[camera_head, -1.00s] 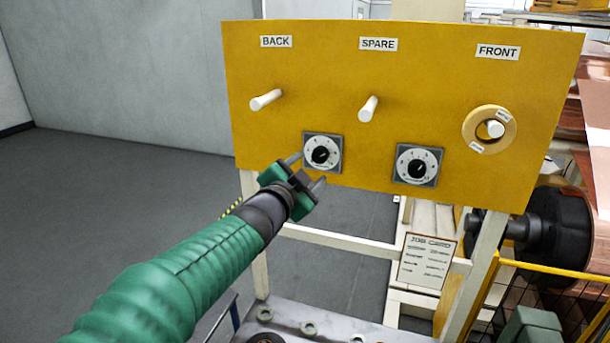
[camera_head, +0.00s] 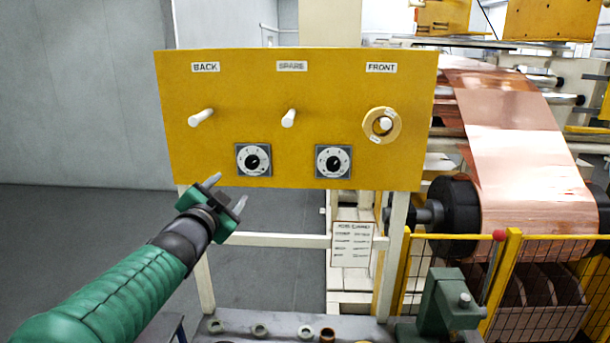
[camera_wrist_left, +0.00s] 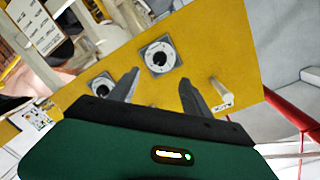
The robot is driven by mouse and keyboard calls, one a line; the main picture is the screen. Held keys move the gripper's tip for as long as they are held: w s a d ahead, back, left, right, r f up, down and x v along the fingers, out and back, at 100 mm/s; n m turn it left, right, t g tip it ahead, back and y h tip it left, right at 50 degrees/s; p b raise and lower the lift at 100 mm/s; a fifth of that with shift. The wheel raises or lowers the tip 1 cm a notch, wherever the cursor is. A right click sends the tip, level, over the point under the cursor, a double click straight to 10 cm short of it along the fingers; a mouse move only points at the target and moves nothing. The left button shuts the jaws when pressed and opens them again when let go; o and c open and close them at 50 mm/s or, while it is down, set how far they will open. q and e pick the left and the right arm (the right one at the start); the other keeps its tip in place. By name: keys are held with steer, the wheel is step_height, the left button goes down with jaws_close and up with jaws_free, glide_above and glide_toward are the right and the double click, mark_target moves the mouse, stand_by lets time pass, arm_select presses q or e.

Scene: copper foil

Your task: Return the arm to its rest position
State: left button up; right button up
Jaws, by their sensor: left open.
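My left gripper (camera_head: 226,194) is open and empty, in front of and below the left dial (camera_head: 253,160) on the yellow panel (camera_head: 225,95). It is apart from the panel in the head view. In the left wrist view its two fingers (camera_wrist_left: 157,88) are spread, with a dial (camera_wrist_left: 160,56) beyond them and nothing between them. The right gripper is not in view.
The panel has pegs labelled BACK (camera_head: 201,118), SPARE (camera_head: 289,118) and FRONT; a yellow ring (camera_head: 381,125) hangs around the FRONT peg. A second dial (camera_head: 333,162) is to the right. A workbench (camera_head: 290,326), copper foil (camera_head: 520,150) and mesh fence (camera_head: 540,285) stand nearby.

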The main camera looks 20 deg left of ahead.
arm_select(q)
steer(key=s+d+f+n+g+h+b, duration=0.15)
steer(key=s+d+f+g, duration=0.25)
steer(key=f, duration=1)
steer(key=s+d+f+n+g+b, duration=0.25)
steer(key=s+d+f, duration=0.2)
steer(key=f, duration=0.95)
steer(key=s+d+f+n+g+b, duration=0.1)
steer(key=s+d+f+g, duration=0.2)
steer(key=s+f, duration=0.6)
steer(key=s+d+f+n+g+h, duration=0.1)
steer(key=s+d+f+g, duration=0.2)
steer(key=s+f, duration=0.6)
steer(key=shift+s+d+g+b, duration=0.4)
steer(key=shift+s+g, duration=0.35)
steer(key=shift+g, duration=0.2)
steer(key=shift+h, duration=0.25)
